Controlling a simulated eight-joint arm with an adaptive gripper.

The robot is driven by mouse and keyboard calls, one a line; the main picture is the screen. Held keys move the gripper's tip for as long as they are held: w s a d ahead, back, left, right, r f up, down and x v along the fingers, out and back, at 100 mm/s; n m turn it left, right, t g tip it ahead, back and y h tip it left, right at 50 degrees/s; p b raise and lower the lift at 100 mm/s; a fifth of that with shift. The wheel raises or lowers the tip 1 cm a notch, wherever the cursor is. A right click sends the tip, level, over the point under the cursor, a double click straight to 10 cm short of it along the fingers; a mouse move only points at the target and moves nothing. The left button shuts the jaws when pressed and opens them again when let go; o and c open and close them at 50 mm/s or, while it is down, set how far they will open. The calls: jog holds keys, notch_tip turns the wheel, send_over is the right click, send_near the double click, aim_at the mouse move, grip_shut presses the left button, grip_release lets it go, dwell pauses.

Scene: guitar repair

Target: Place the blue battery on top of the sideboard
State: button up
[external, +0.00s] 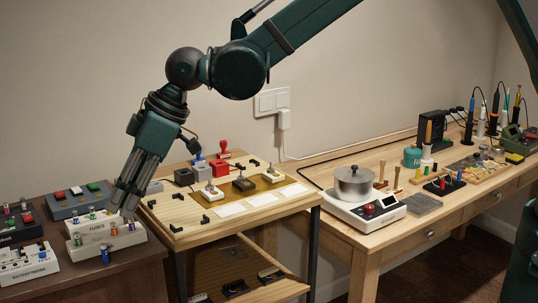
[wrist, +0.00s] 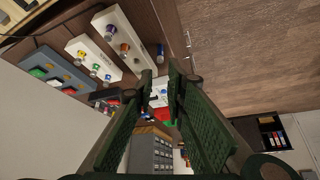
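A small blue cylinder, looking like the blue battery (external: 104,254), stands upright on the dark brown sideboard top (external: 115,274), near its front edge and in front of the white box labelled FUSES (external: 121,238). It also shows in the wrist view (wrist: 160,49), by the edge of the dark top. My gripper (external: 124,208) points down over the FUSES box, above and behind the blue battery and apart from it. In the wrist view its two fingers (wrist: 161,75) stand apart with a gap between them and nothing held.
White holders with several small coloured cylinders crowd the sideboard, next to a grey box (external: 80,199) and a white battery tester (external: 28,264). A wooden work table (external: 185,238) stands close on the right. Bare sideboard top lies in front of the boxes.

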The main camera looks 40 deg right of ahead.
jog(key=w+d+r+m+t, duration=0.1)
jog(key=w+d+r, duration=0.25)
jog(key=d, duration=0.45)
jog(key=w+d+r+m, duration=0.1)
jog(key=w+d+r, duration=0.1)
jog(key=d+r, duration=0.4)
jog(key=w+d+r+m+t, duration=0.1)
jog(key=w+d+r, duration=0.15)
jog(key=d, duration=0.65)
jog(key=s+d+r+m+t+h, duration=0.15)
jog(key=d+r, duration=0.25)
jog(key=d, duration=0.7)
jog(key=d+r+m+g, duration=0.1)
jog(key=d+r+m, duration=0.15)
jog(key=d, duration=0.85)
jog(key=s+d+r+m+t+h, duration=0.1)
jog(key=s+d, duration=0.3)
jog(key=d, duration=0.7)
jog(key=s+d+r+m+t+h, duration=0.15)
jog(key=s+d, duration=0.25)
jog(key=d, duration=0.7)
jog(key=s+d+f+m, duration=0.2)
jog(key=s+d, duration=0.5)
jog(key=d, duration=0.1)
jog(key=s+d+f+m+h, duration=0.1)
jog(key=s+d+f+m, duration=0.1)
jog(key=s+d, duration=0.5)
jog(key=shift+s+d+f+h, duration=0.3)
jog(key=shift+d+f, duration=0.1)
jog(key=shift+d, duration=0.5)
